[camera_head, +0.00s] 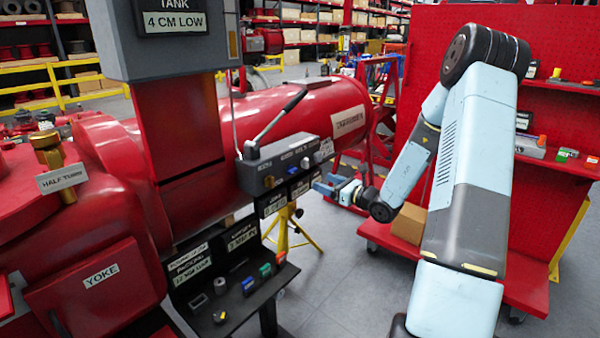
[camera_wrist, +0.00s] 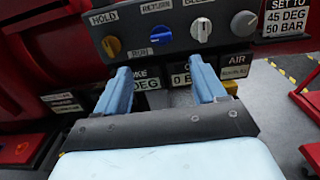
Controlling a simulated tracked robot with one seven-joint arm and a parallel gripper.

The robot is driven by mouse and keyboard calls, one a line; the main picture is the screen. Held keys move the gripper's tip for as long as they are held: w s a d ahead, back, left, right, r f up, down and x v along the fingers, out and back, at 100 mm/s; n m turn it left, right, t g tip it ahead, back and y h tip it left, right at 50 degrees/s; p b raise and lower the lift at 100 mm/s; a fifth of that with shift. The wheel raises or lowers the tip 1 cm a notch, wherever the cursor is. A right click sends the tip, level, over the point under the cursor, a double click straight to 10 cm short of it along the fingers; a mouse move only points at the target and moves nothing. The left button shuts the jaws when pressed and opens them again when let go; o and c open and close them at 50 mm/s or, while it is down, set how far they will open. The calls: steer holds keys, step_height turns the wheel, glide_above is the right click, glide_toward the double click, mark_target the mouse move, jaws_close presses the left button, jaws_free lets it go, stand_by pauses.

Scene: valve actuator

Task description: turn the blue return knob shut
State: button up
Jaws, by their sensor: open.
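In the wrist view, the blue return knob (camera_wrist: 156,32) is on the front of a grey valve block (camera_wrist: 177,50), under a label reading RETURN. A small label sits below it. The knob's exact turn angle is too small to tell. My gripper (camera_wrist: 163,78) is open and empty, its two blue fingers spread below and in front of the knob row, apart from the blue knob. In the head view, my gripper (camera_head: 330,186) is to the right of and below the grey block (camera_head: 285,165), reaching in from the right.
A yellow knob (camera_wrist: 111,46) under HOLD is left of the blue knob; a pale knob (camera_wrist: 201,28) and another pale knob (camera_wrist: 243,22) are to its right. A long lever (camera_head: 280,112) rises from the block. A black shelf (camera_head: 240,300) with small parts stands below.

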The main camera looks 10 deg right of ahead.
mark_target(295, 171)
steer(key=x, duration=1.3)
steer(key=shift+w+a, duration=0.2)
steer(key=shift+w, duration=0.2)
steer(key=shift+c, duration=0.4)
